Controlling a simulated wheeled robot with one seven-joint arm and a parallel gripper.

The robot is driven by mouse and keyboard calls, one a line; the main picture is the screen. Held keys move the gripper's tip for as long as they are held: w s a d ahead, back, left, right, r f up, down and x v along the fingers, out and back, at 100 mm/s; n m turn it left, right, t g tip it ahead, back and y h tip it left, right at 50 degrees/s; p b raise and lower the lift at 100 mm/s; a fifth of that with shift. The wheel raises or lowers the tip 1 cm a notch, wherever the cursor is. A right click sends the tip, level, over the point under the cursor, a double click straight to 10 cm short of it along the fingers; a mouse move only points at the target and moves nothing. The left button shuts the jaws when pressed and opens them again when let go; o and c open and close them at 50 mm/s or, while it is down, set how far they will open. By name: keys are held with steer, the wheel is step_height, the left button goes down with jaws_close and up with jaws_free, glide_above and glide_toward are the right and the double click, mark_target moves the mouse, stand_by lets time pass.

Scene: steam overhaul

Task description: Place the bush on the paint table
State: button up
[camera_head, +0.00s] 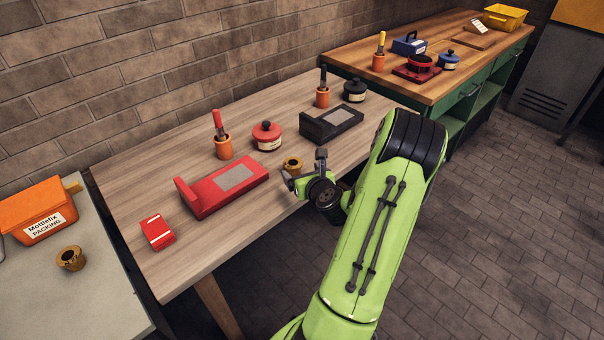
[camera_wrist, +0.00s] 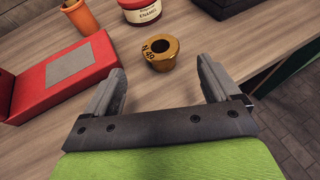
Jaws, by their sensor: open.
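A brass flanged bush (camera_head: 293,164) stands upright on the light wooden table (camera_head: 130,200) that bears the paint pots and brushes. In the wrist view the bush (camera_wrist: 162,52) shows its open bore and a dark marking on its side. My gripper (camera_head: 306,170) is open and empty at the table's front edge. Its fingertips (camera_wrist: 161,68) point towards the bush, which lies just beyond and between them, apart from both. A second brass bush (camera_head: 71,258) stands on the pale grey table at the left.
A red block (camera_head: 222,190) and a red box (camera_head: 158,232) lie left of my gripper. A red enamel pot (camera_head: 267,136) and an orange brush cup (camera_head: 224,148) stand behind. A black block (camera_head: 331,124) lies at the right. An orange packing box (camera_head: 42,210) sits on the grey table.

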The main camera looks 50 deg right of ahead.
steer(key=shift+s+a+r, duration=0.25)
steer(key=shift+s, duration=0.1)
steer(key=shift+f, duration=0.1)
steer(key=w+a+n, duration=0.1)
steer(key=w+a+r+n+y, duration=0.1)
steer(key=n, duration=0.1)
steer(key=w+a+n+y, duration=0.1)
steer(key=w+a+n, duration=0.1)
steer(key=shift+w+a+r, duration=0.1)
steer(key=shift+r, duration=0.3)
steer(key=a+r+n+g+y, duration=0.2)
steer(key=a+r+n+y, duration=0.15)
steer(key=a+n, duration=0.85)
steer(key=a+r+n+g+y, duration=0.15)
steer(key=a+r+n, duration=0.35)
steer(key=a+n, duration=0.65)
steer(key=s+a+r+n+g, duration=0.1)
steer(key=s+a+r+n, duration=0.1)
steer(key=s+a+n, duration=0.2)
steer(key=s+a+r+n+g, duration=0.1)
steer(key=s+a+r+n, duration=0.2)
steer(key=s+n, duration=0.7)
steer(key=s+a, duration=0.1)
steer(key=s, duration=0.2)
steer(key=shift+a, duration=0.15)
